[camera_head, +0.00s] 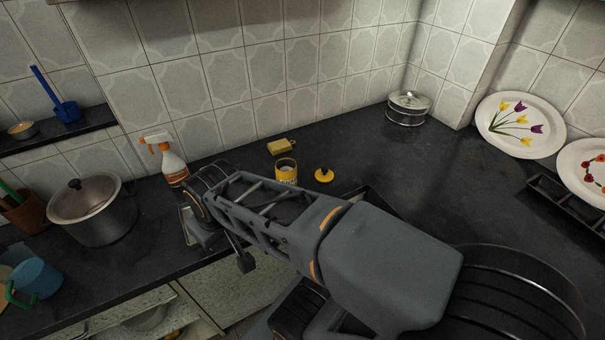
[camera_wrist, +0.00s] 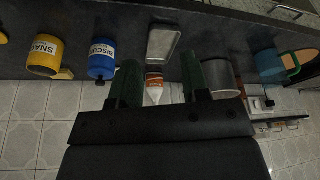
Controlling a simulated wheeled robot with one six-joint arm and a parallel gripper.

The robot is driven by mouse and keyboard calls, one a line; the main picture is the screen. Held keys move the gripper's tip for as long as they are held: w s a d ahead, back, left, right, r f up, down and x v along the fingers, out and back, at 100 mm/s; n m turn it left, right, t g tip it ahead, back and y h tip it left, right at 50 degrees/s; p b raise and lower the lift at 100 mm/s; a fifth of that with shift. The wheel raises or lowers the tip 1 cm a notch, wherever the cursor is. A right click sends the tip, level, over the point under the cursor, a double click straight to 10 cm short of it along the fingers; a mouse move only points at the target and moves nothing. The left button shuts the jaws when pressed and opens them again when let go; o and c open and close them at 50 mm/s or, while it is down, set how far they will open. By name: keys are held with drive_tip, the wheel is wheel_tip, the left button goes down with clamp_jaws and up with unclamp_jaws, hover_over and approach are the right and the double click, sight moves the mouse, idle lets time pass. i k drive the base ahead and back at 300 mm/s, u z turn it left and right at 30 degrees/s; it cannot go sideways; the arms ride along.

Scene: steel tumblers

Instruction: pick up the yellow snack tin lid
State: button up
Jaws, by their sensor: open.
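The yellow snack tin lid (camera_head: 324,175) is a small yellow disc with a dark knob, lying on the dark counter right of the yellow snack tin (camera_head: 286,172) in the head view. In the wrist view the tin (camera_wrist: 45,56) stands at the left, and a yellow piece, likely the lid (camera_wrist: 3,37), is cut off by the left edge. My gripper (camera_wrist: 158,68) is open, its two dark green fingers apart with nothing held. It is well away from the lid, and the spray bottle shows beyond the gap. In the head view its fingers cannot be made out clearly.
A yellow block (camera_head: 282,146) lies behind the tin. A blue tin (camera_wrist: 103,60) stands beside the yellow tin in the wrist view.

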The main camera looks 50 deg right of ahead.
sight(324, 175)
drive_tip(key=z, duration=1)
drive_tip(key=k, duration=0.15)
drive_tip(key=u, duration=0.4)
drive_tip(key=i, duration=0.35)
drive_tip(key=z, duration=0.9)
